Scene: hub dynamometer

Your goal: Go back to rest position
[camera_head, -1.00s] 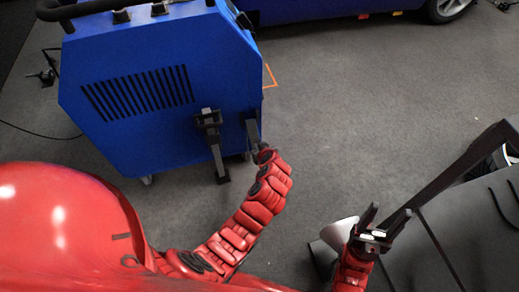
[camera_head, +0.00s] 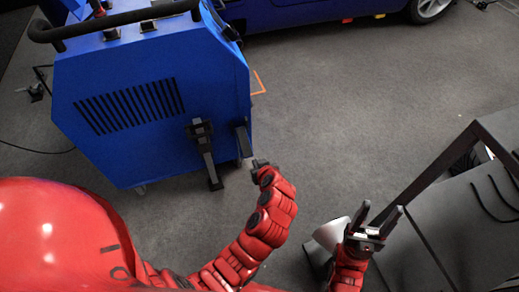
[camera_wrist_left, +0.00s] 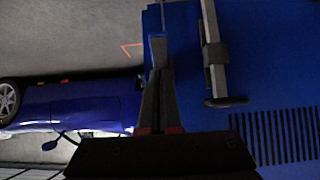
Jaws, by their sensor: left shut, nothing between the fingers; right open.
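My left gripper (camera_head: 259,165) is at the end of the red arm in the middle of the head view, just below the lower right corner of the blue cabinet (camera_head: 215,95). Its fingers (camera_wrist_left: 157,85) are shut and empty in the left wrist view, with the blue cabinet (camera_wrist_left: 270,70) behind them. I cannot tell the exact gap between the fingers and the cabinet. My right gripper (camera_head: 381,220) is open and empty at the lower right, pointing up in the picture, with a pale cone-shaped thing (camera_head: 327,235) beside it.
The cabinet has a black handle bar (camera_head: 120,20) and a black bracket (camera_head: 205,155) on its side. A blue car (camera_head: 320,12) stands at the back. A dark frame with panels (camera_head: 455,215) is at the right. Grey floor (camera_head: 360,110) is clear in the middle.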

